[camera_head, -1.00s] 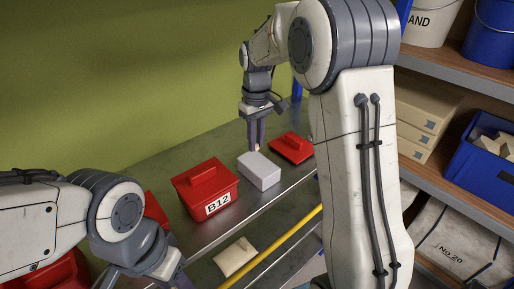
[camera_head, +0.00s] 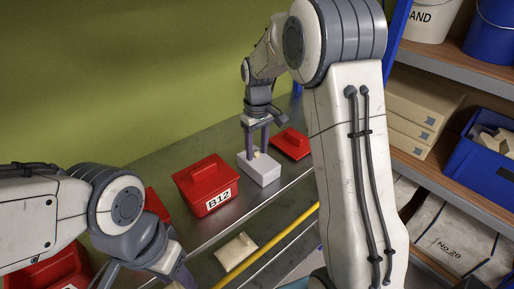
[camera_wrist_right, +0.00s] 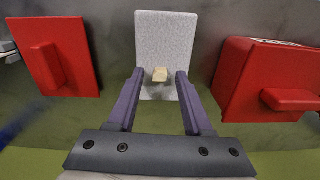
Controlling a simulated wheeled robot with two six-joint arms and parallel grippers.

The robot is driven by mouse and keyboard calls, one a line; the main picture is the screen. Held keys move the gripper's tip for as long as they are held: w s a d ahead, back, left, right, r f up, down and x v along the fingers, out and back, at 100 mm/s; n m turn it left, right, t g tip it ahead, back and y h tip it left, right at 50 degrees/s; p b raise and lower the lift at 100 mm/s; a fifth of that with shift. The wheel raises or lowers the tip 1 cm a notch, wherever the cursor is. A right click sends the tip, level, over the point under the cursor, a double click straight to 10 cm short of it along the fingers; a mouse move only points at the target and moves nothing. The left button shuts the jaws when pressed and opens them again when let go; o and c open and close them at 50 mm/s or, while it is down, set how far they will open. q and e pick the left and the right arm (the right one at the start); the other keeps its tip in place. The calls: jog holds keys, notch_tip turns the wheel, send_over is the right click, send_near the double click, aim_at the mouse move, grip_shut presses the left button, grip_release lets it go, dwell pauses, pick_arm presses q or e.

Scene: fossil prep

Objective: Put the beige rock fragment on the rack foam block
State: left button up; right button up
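The small beige rock fragment (camera_head: 257,154) rests on top of the pale grey foam block (camera_head: 263,172), near its far end. The fragment also shows in the right wrist view (camera_wrist_right: 160,74), on the foam block (camera_wrist_right: 165,38) and between my fingers, with gaps on both sides. My right gripper (camera_head: 257,152) points down over the block, open, its fingers on either side of the fragment without visible contact. It also shows open in the right wrist view (camera_wrist_right: 160,76). My left gripper (camera_head: 172,272) is partly visible at the lower left; its fingertips are not clear.
A red box labelled B12 (camera_head: 206,183) stands left of the block and a red lid-like piece (camera_head: 291,143) lies right of it, all on a metal shelf (camera_head: 205,228). A beige packet (camera_head: 236,252) lies lower down. A blue bin (camera_head: 482,147) stands on the right-hand rack.

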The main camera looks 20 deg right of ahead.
aim_at(257, 152)
notch_tip(257, 152, up, 12)
jog(key=s+a+f+n, duration=0.2)
jog(key=s+a+f, duration=0.1)
jog(key=s+a, duration=1.1)
jog(key=s+f+n, duration=0.1)
jog(key=s+f, duration=0.2)
jog(key=s, duration=0.4)
jog(key=s+a+f, duration=0.1)
jog(key=s+f, duration=0.3)
jog(key=s, duration=0.4)
jog(key=shift+s+a+n+y+b, duration=0.15)
jog(key=shift+a+n+y+b, duration=0.15)
jog(key=shift+n+y+b, duration=0.1)
